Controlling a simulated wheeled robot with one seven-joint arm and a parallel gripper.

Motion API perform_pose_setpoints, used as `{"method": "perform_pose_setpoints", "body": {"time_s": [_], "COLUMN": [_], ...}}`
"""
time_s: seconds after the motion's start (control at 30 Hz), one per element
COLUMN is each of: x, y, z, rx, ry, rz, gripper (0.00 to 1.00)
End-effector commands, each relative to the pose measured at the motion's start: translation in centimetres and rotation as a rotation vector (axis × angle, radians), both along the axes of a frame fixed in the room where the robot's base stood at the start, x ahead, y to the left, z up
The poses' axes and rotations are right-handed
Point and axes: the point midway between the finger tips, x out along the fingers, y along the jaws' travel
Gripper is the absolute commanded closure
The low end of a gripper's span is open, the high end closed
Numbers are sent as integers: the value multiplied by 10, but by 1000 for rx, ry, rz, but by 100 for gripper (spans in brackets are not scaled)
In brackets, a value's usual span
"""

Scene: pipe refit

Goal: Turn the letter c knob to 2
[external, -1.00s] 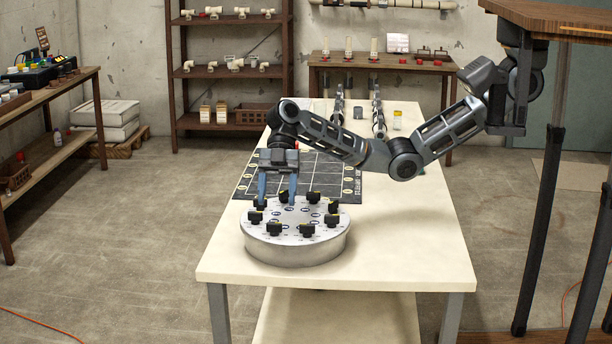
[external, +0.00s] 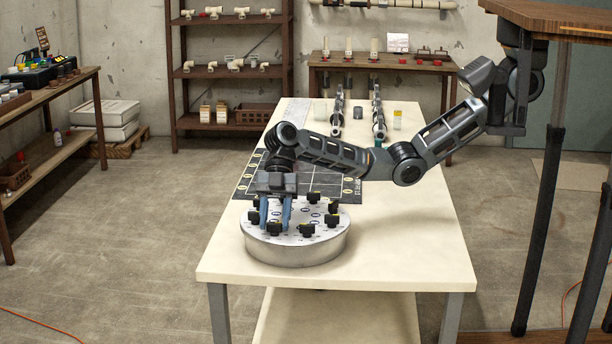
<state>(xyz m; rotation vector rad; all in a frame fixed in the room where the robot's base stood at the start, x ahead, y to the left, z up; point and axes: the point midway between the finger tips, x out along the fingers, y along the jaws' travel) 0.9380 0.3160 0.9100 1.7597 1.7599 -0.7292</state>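The round grey drum (external: 296,248) stands near the front of the white table. Several black knobs, such as a front one (external: 306,230), sit in a ring on its pale top. The letters and numbers are too small to read, so I cannot tell which knob is c or where it points. My gripper (external: 275,226) points down over the left part of the drum's top. Its two blue fingers stand a little apart, beside knobs on the left. They hide part of the ring, and I cannot tell whether a knob is between them.
A black mat with a white grid (external: 328,183) lies behind the drum. Two dark rail-like pieces and small containers stand farther back on the white table (external: 400,250). The table's front right is clear. Shelves line the back wall, and a workbench stands at the left.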

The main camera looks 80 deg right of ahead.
Motion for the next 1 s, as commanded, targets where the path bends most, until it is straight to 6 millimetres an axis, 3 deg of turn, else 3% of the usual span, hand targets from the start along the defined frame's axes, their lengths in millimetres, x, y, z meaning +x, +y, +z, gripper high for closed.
{"method": "perform_pose_setpoints", "body": {"time_s": [0.37, 0.67, 1.0], "x": [0, -1, -5], "y": [0, 0, 0], "z": [0, 1, 5], "rx": [0, 1, 1], "ry": [0, 1, 1], "rz": [0, -42, -270], "gripper": [91, 91, 91]}}
